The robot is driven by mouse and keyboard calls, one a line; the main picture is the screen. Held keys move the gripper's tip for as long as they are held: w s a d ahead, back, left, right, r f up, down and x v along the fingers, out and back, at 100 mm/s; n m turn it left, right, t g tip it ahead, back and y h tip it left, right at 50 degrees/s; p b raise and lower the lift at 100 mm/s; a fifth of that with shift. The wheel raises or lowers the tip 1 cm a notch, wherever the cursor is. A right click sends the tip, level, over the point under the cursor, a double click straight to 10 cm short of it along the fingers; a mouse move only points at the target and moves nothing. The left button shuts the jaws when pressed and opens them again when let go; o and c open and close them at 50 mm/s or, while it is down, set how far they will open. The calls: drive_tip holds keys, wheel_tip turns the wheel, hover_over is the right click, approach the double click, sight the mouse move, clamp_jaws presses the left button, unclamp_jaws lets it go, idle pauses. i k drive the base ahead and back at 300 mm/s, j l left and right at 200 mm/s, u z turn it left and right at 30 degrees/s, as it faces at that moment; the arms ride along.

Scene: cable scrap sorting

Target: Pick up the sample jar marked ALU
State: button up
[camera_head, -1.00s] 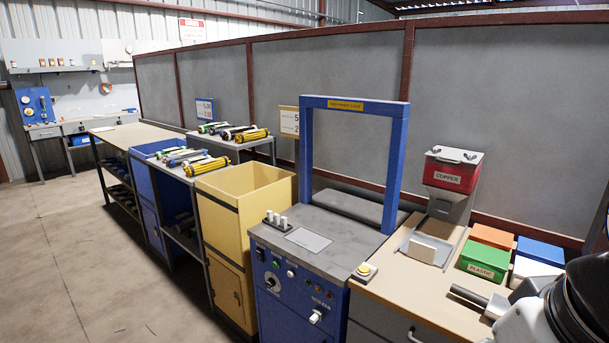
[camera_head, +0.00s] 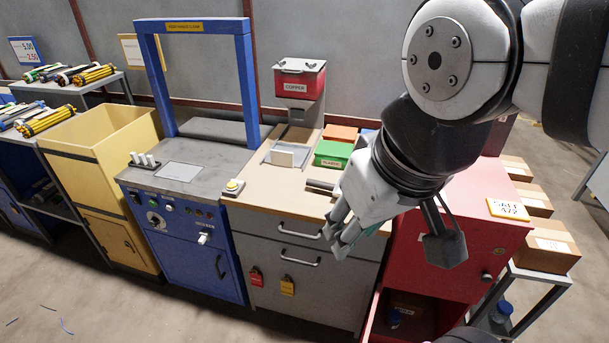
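I cannot make out any jar marked ALU in the head view. My gripper (camera_head: 341,232) hangs in front of the grey drawer cabinet, at the right end of its worktop. My arm covers part of the bench and the top of the red cabinet (camera_head: 464,212).
A red COPPER box (camera_head: 300,77) sits on a grey stand at the back. A green bin (camera_head: 331,153) and an orange bin (camera_head: 341,133) stand on the worktop (camera_head: 257,195). A blue-framed machine (camera_head: 185,172) is at left. Cartons (camera_head: 550,247) fill a rack at right. Floor in front is open.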

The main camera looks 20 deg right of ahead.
sight(501, 312)
drive_tip(key=k+l, duration=0.2)
drive_tip(key=l, duration=0.3)
drive_tip(key=k+l, duration=0.2)
drive_tip(key=l, duration=0.25)
drive_tip(key=k+l, duration=0.2)
drive_tip(key=l, duration=0.3)
drive_tip(key=k+l+u, duration=0.1)
drive_tip(key=l, duration=0.4)
drive_tip(key=k+l, duration=0.3)
drive_tip(key=l, duration=0.15)
drive_tip(key=k+l, duration=0.25)
drive_tip(key=l, duration=0.25)
drive_tip(key=k+l, duration=0.2)
drive_tip(key=l, duration=0.25)
drive_tip(key=k+l, duration=0.2)
drive_tip(key=l, duration=0.3)
drive_tip(key=u, duration=0.05)
